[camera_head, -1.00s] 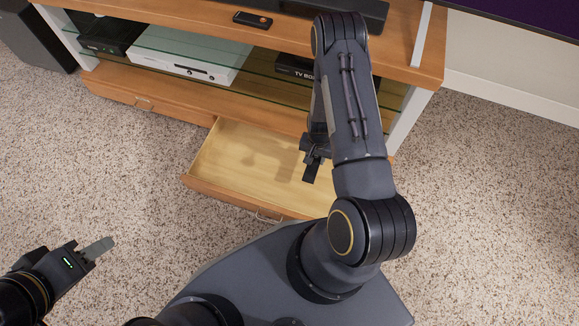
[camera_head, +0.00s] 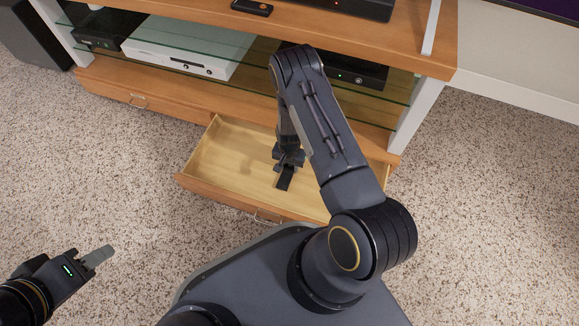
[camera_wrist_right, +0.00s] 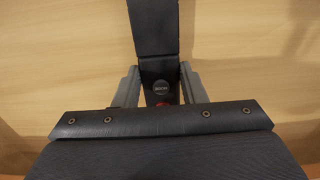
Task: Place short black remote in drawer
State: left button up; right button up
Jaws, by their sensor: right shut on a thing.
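The open wooden drawer (camera_head: 228,155) sticks out from the bottom of the TV stand. My right gripper (camera_head: 286,166) is over the drawer's inside, pointing down, and shut on the short black remote (camera_head: 284,181). I cannot tell whether the remote touches the drawer floor. My left gripper (camera_head: 98,257) is over the carpet at lower left, away from the drawer; its fingers overlap.
Another dark remote (camera_head: 251,7) lies on the stand's top (camera_head: 205,8). A white console (camera_head: 190,47) and black boxes sit on the glass shelf above the drawer. The drawer's front panel (camera_head: 225,196) and side walls stand around the gripper. Carpet (camera_head: 130,180) is clear at left.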

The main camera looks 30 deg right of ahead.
jog(key=o, duration=1)
